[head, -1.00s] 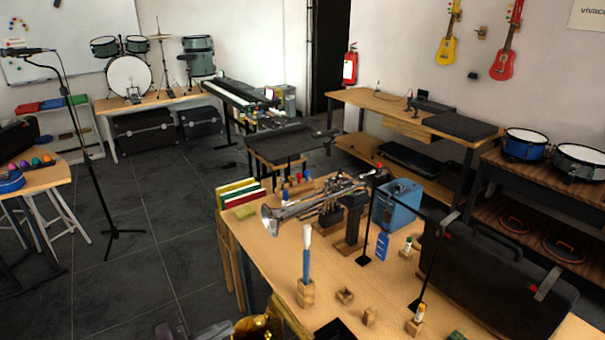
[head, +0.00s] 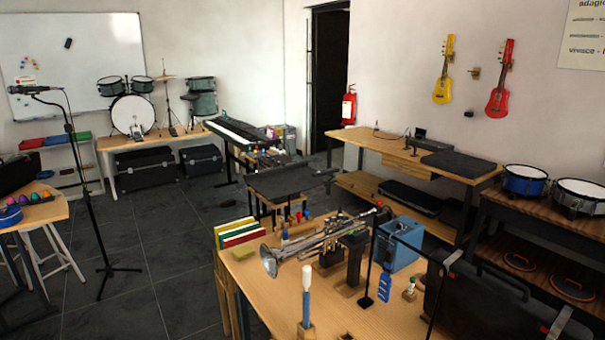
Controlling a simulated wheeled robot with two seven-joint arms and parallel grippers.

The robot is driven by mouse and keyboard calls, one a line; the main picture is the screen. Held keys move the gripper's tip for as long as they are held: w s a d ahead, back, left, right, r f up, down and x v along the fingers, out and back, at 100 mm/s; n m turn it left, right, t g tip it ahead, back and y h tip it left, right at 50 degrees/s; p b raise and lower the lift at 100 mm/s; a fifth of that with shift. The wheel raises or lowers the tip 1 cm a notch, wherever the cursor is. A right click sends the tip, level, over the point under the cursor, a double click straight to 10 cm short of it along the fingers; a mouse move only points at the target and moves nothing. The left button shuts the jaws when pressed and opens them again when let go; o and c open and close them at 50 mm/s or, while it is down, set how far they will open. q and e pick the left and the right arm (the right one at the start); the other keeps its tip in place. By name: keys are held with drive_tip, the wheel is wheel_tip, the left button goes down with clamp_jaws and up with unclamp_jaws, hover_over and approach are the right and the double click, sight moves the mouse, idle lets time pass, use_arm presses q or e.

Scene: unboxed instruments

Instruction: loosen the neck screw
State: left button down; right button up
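I cannot make out a neck screw, and no instrument with a neck screw is plain in the head view. A silver trumpet (head: 315,243) lies across a dark stand on the wooden workbench (head: 248,280), its bell toward the left. A blue-handled brush with a white top (head: 306,297) stands upright at the front of the bench. A blue case (head: 400,243) stands behind the trumpet's right side. The near part of the bench is cut off by the lower edge. Neither of my grippers is in view.
A large black case (head: 480,300) fills the bench's right side. A thin black stand (head: 372,265) rises near the trumpet. Coloured books (head: 238,232) stand at the left corner. A microphone stand (head: 90,200) is on the floor at left, with open floor between.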

use_arm(q)
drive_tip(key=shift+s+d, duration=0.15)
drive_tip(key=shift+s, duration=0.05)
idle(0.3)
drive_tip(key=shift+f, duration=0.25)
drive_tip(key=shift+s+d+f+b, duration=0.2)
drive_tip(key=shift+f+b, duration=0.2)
drive_tip(key=shift+b, duration=0.3)
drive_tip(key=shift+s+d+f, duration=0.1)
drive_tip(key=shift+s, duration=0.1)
idle(0.3)
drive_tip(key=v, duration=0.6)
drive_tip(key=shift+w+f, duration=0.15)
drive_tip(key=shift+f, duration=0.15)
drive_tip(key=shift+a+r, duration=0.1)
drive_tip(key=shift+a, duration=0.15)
